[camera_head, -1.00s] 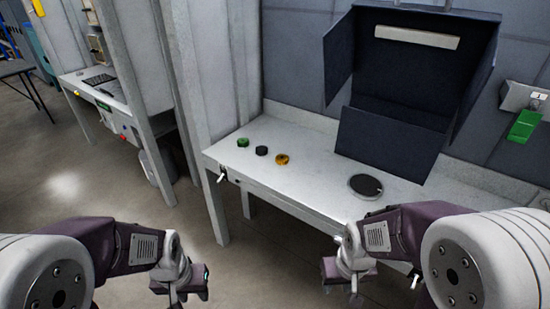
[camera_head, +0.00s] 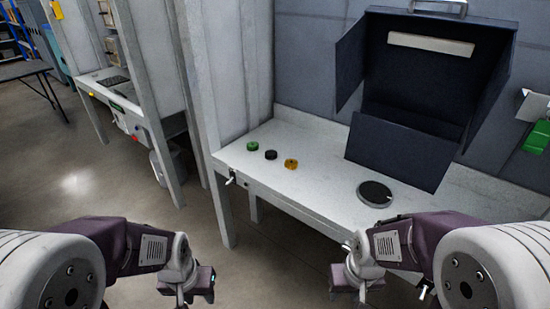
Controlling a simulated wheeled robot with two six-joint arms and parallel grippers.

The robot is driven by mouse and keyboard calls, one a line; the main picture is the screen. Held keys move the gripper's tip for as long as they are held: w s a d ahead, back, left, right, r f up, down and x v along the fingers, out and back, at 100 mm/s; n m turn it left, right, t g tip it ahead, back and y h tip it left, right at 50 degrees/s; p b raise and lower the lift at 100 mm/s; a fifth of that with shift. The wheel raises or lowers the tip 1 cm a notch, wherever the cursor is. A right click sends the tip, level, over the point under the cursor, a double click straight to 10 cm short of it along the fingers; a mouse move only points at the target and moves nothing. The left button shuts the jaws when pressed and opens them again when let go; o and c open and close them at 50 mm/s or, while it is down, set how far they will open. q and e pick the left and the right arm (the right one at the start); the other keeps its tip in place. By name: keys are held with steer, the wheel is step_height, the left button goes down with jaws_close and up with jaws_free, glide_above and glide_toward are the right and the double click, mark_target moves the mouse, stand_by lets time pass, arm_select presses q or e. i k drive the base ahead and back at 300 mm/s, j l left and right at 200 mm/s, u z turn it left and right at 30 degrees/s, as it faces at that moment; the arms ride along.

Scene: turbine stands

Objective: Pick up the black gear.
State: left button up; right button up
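The black gear (camera_head: 271,155) lies flat on the white workbench (camera_head: 310,190), between a green gear (camera_head: 252,146) and a yellow gear (camera_head: 291,164). My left gripper (camera_head: 186,292) hangs at the lower left, in front of the bench and well apart from the gears. My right gripper (camera_head: 357,291) hangs at the lower middle, in front of the bench edge and apart from the gears. I see nothing held in either gripper. The fingers are small and dark, and their opening does not show clearly.
A dark open box (camera_head: 425,110) stands at the back of the bench. A round dark disc (camera_head: 375,194) lies in front of it. A grey post (camera_head: 206,120) stands at the bench's left side. The bench top between the gears and disc is clear.

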mark_target(270, 155)
steer(key=i+j+u, duration=0.15)
steer(key=i, duration=0.85)
steer(key=i+j+u, duration=0.2)
steer(key=i, duration=0.8)
